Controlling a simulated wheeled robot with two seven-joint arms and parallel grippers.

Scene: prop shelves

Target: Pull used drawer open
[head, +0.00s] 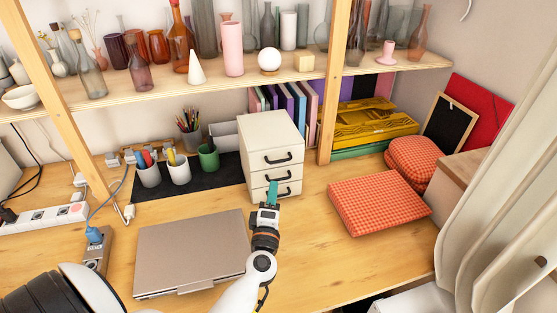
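A small cream drawer unit (270,132) stands on the wooden desk. Three drawer fronts with dark handles face me, and all look closed flush. The top handle (277,158) is clear of my arm. The middle handle (279,177) and bottom handle (284,191) lie just beside and behind my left gripper's fingers. No readable label shows which drawer is the used one. My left gripper (272,190) has teal fingers in front of the lower drawers; its finger gap and any contact with a handle cannot be made out. My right gripper is out of view.
A closed grey laptop (190,250) lies left of my forearm. An orange checked cushion (378,203) lies to the right. Pen cups (178,168) stand on a dark mat at the left.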

